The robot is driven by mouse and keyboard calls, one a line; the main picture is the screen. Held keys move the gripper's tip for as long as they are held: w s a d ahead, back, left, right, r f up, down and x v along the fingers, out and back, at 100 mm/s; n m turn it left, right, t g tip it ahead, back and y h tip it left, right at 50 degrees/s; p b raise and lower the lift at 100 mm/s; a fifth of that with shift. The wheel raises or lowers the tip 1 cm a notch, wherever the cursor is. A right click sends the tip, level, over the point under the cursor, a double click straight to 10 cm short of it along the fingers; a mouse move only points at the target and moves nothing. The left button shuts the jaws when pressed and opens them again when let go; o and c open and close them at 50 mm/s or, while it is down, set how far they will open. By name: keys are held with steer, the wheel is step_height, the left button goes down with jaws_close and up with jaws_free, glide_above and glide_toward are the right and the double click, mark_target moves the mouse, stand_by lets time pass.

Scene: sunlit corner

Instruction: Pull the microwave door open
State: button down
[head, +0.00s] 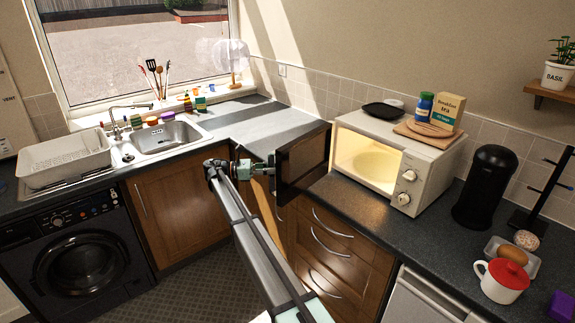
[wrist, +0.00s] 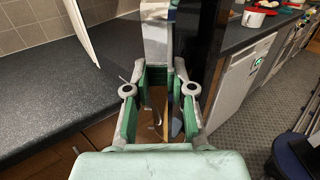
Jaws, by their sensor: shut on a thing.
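The cream microwave (head: 425,165) stands on the dark worktop with its door (head: 303,157) swung wide open to the left. Its lit inside and round turntable (head: 372,163) show. My gripper (head: 270,162) is at the outer face of the door, near its free edge. In the wrist view my gripper (wrist: 160,78) is shut on the pale metal door handle (wrist: 156,38), which rises between the fingers. The dark door panel (wrist: 207,35) stands just right of the handle there. In the head view the handle is mostly hidden by my gripper.
A wooden board (head: 425,134), a tea box (head: 447,110), a blue jar (head: 424,106) and a black plate (head: 383,111) sit on the microwave. A black canister (head: 485,187) stands to its right. The worktop left of the door (head: 265,125) is clear.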

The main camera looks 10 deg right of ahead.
steer(key=shift+w, duration=0.25)
steer(key=c, duration=0.9)
jaws_free()
steer(key=shift+d, duration=0.1)
steer(key=shift+r, duration=0.15)
